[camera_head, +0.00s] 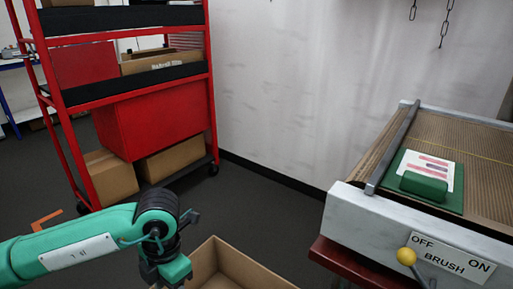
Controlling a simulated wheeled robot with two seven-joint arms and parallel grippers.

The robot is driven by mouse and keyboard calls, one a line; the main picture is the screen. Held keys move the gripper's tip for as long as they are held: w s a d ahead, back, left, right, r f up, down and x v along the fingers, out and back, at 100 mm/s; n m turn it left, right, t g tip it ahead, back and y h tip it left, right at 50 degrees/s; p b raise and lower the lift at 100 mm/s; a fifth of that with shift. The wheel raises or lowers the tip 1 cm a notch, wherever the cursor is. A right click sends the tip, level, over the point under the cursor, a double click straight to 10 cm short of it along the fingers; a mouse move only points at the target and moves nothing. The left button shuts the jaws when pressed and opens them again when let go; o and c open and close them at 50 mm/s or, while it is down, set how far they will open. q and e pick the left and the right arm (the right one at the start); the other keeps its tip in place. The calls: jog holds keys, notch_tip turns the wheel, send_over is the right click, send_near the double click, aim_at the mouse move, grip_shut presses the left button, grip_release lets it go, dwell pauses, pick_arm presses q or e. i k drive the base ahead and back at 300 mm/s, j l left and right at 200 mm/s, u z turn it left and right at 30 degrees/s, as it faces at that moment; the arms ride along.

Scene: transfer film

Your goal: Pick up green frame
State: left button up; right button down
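The green frame (452,201) lies flat on the brown ribbed bed of the machine at right. A white sheet with pink marks and a darker green block (424,186) lie on top of it. My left arm comes in from the left and bends down at the bottom, well to the left of the green frame. Its gripper is cut off by the bottom edge. My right arm and gripper do not show.
The machine (365,222) has a metal bar across its left end and a yellow-knobbed lever (406,257) by the OFF/ON BRUSH label. An open cardboard box (245,265) stands below my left arm. A red shelf cart (150,115) stands at left. Open floor lies between.

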aim_at(436, 181)
jog(key=k+l, duration=0.3)
jog(key=k, duration=0.15)
jog(key=k+l, duration=0.3)
jog(key=k, duration=0.2)
jog(key=k+l, duration=0.25)
jog(key=k, duration=0.2)
